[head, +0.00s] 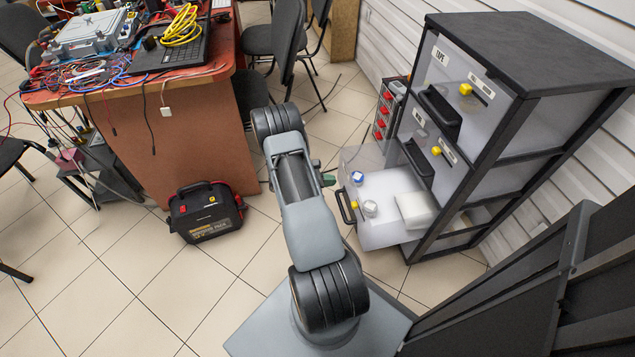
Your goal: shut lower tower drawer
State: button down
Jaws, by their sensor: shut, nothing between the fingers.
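The drawer tower (520,95) stands at the right, with a black frame and translucent drawers. Its lower drawer (378,235) is pulled well out to the left; its black handle (346,208) faces my arm. Inside are a blue-lidded jar (358,178), a pale jar (370,208) and a white block (415,210). The upper drawer (470,80) and middle drawer (440,150) look shut. My gripper (328,181) shows only in part, beside my arm link and just left of the lower drawer's front. It is shut and empty; most of it is hidden, and contact with the drawer cannot be told.
A small cabinet with red drawers (383,122) stands behind the tower. A cluttered red-topped desk (190,75) and chairs (285,45) are farther back. Tiled floor at the lower left is clear.

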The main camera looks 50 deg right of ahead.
aim_at(352, 179)
jog(key=x, duration=0.4)
jog(key=shift+r+b, duration=0.3)
jog(key=shift+b, duration=0.1)
jog(key=shift+s+d, duration=0.5)
jog(key=shift+d, duration=0.2)
